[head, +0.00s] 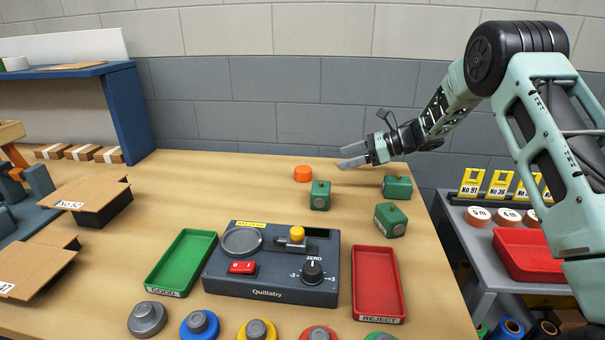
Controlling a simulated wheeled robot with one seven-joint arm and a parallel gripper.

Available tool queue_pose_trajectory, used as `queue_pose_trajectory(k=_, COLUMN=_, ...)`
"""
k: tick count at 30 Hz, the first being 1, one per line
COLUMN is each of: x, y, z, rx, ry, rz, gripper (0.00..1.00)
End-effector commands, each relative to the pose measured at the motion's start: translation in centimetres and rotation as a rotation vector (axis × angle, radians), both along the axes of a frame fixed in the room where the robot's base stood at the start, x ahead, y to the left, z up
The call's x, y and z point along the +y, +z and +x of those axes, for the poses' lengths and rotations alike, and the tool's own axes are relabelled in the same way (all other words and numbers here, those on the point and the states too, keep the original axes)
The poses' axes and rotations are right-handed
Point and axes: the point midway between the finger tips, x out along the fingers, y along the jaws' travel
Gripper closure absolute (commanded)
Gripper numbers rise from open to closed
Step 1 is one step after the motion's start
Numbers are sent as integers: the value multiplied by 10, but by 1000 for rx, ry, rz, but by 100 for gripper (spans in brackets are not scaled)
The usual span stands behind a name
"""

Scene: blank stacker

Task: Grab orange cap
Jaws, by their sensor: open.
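The orange cap (303,173) is a short round piece standing on the wooden table, towards the back and right of the middle. My gripper (346,156) is open and empty. It reaches in from the right with its fingers pointing left, and in the picture its tips are to the right of the orange cap and a little higher. The fingers appear apart from the cap. Their exact height above the table cannot be told from this view.
Green blocks (320,195), (397,187), (390,220) stand near the cap and under my arm. A grey Quillaby device (270,295) sits between a green tray (162,275) and a red tray (378,284). Coloured knobs line the front edge.

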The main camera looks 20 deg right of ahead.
Motion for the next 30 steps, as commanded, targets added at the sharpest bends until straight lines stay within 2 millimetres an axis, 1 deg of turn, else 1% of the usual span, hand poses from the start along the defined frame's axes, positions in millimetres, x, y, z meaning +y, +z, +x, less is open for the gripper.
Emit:
queue_pose_trajectory(k=1, x=10, y=-2, z=3, rx=2, ry=5, rz=2, gripper=25)
queue_pose_trajectory(k=3, x=23, y=-7, z=9, rx=3, ry=4, rz=3, gripper=25)
queue_pose_trajectory(k=12, x=73, y=-30, z=33, rx=4, ry=0, rz=3, gripper=25)
queue_pose_trajectory(k=15, x=84, y=-36, z=39, rx=3, ry=1, rz=2, gripper=25)
queue_pose_trajectory(k=23, x=100, y=-43, z=47, rx=4, ry=-1, rz=4, gripper=25)
queue_pose_trajectory(k=27, x=118, y=-52, z=54, rx=5, ry=0, rz=5, gripper=25)
queue_pose_trajectory(k=30, x=128, y=-58, z=60, rx=4, ry=-1, rz=3, gripper=25)
